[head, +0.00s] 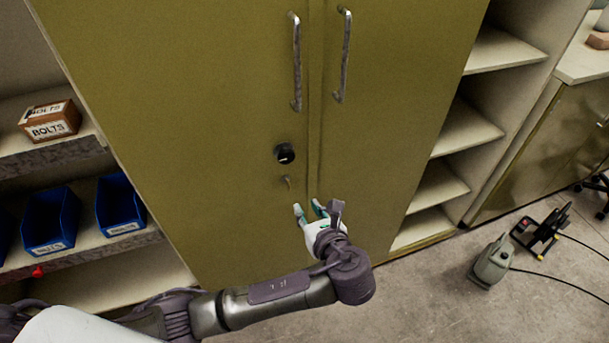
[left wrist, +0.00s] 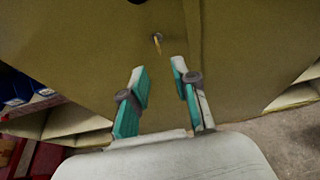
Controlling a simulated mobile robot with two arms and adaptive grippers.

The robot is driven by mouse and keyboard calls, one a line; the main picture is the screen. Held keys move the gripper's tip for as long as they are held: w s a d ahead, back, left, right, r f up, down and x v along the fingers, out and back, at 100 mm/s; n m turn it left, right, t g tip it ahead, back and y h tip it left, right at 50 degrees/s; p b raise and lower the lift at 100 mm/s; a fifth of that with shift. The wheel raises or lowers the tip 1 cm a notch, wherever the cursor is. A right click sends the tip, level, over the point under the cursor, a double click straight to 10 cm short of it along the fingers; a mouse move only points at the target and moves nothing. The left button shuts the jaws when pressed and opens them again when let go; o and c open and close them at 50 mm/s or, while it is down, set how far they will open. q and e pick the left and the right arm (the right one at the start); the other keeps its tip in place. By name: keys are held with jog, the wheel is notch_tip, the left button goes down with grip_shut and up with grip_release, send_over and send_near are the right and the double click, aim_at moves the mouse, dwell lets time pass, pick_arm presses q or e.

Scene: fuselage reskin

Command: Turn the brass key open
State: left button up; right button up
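The brass key (head: 286,181) sits in the left door of a mustard-yellow cabinet (head: 220,100), below a round black lock or knob (head: 284,153). In the left wrist view the key (left wrist: 157,43) shows small and upright ahead of the fingers, slightly left of the gap's middle. My left gripper (head: 308,209) is open and empty, below and a little right of the key in the head view, and apart from it. The left wrist view shows its two teal-padded fingers (left wrist: 158,83) spread. My right gripper is not in view.
Two metal door handles, the left one (head: 297,62) and the right one (head: 343,55), stand out above the lock. Shelves with blue bins (head: 51,222) and a bolts box (head: 50,121) are at left. A grey-green device (head: 491,263) stands on the floor at right.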

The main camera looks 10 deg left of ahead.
aim_at(288, 184)
pick_arm(q)
jog(key=p+x, duration=0.1)
jog(key=x, duration=1.2)
jog(key=shift+s+a+f, duration=0.1)
jog(key=shift+s+a, duration=0.05)
jog(key=shift+a, duration=0.05)
grip_shut()
